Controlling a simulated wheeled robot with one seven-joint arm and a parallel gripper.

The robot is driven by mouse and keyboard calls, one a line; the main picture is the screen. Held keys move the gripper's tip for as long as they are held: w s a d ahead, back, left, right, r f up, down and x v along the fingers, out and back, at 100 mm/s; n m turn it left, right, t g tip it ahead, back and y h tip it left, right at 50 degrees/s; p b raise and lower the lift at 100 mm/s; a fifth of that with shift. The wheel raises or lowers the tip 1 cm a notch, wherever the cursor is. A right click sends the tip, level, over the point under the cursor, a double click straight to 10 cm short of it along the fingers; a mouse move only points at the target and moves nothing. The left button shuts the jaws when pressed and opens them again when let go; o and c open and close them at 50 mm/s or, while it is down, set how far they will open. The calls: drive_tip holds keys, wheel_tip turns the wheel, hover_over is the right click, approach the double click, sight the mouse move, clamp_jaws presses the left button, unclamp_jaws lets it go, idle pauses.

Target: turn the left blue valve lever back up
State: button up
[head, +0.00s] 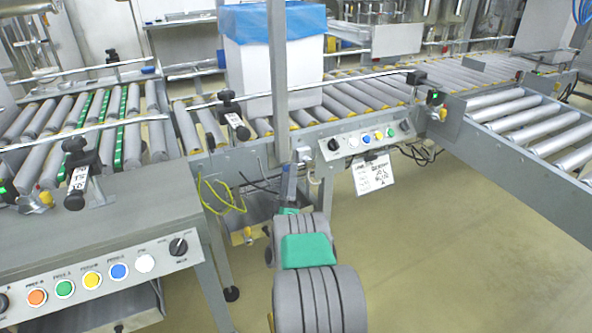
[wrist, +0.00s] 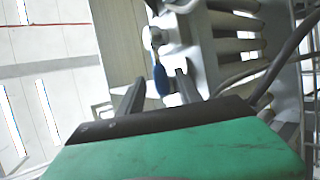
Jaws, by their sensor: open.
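A blue valve lever (wrist: 160,80) shows in the wrist view, pointing toward the bottom of the picture from a pale valve fitting (wrist: 154,38). My gripper (wrist: 161,88) is open, with one dark finger on each side of the lever's blue end. I cannot tell whether either finger touches it. In the head view my gripper (head: 290,182) is small, beside the conveyor frame under the box, partly lost against the grey post. I cannot make out the blue lever in the head view, where the post and my arm cover that area.
A white box with a blue liner (head: 273,62) stands on the roller conveyor (head: 350,98). A control panel (head: 365,139) with a hanging sign (head: 373,175) is right of my gripper. Yellow-green wires (head: 220,196) hang to the left. Dark cables (wrist: 285,60) run close on the right in the wrist view.

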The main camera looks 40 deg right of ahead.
drive_tip(key=shift+c, duration=0.2)
clamp_jaws()
idle(0.3)
idle(0.9)
